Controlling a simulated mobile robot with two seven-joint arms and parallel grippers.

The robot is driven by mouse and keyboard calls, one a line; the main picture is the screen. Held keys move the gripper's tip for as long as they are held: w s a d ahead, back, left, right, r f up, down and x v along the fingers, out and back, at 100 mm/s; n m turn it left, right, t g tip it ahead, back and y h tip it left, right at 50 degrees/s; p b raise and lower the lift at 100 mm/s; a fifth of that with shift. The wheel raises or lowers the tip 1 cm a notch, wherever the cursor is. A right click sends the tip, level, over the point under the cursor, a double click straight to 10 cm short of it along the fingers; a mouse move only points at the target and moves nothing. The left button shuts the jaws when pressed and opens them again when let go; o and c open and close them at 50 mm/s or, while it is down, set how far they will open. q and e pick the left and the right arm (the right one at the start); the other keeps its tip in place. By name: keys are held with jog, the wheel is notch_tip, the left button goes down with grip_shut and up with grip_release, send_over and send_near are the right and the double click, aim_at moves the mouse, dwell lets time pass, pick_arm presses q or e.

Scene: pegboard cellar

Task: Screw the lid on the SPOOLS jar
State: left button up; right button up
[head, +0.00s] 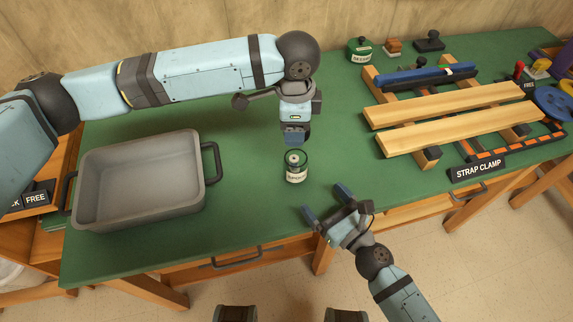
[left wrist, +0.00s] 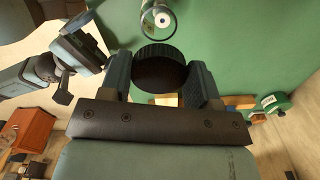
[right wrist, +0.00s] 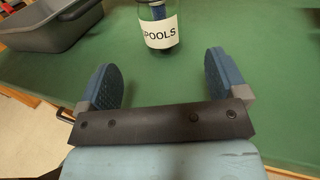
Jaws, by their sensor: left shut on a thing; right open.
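The SPOOLS jar (head: 296,170) stands upright and open on the green bench, with spools inside. Its label reads clearly in the right wrist view (right wrist: 160,32), and its open rim shows at the top of the left wrist view (left wrist: 166,14). My left gripper (head: 293,140) points down above the jar, apart from it. In the left wrist view it is shut on the round dark lid (left wrist: 160,68). In the head view the lid is hard to make out. My right gripper (head: 325,206) is open and empty at the bench's front edge, its fingers (right wrist: 160,82) pointing toward the jar without touching it.
A grey metal pan (head: 140,190) with dark handles stands left of the jar. To the right lie wooden boards (head: 450,105) and a STRAP CLAMP sign (head: 478,168). A green lidded jar (head: 360,50) stands at the back. The bench around the jar is clear.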

pick_arm(q)
jog(key=shift+d, duration=0.1)
pick_arm(e)
jog(key=shift+s+d, duration=0.1)
jog(key=x, duration=1.2)
jog(key=shift+c, duration=0.2)
jog(key=c, duration=1.3)
pick_arm(q)
send_over(294, 149)
jog(key=s, duration=0.2)
jog(key=shift+f, duration=2.5)
jog(key=shift+f, duration=0.85)
jog(key=shift+f, duration=0.55)
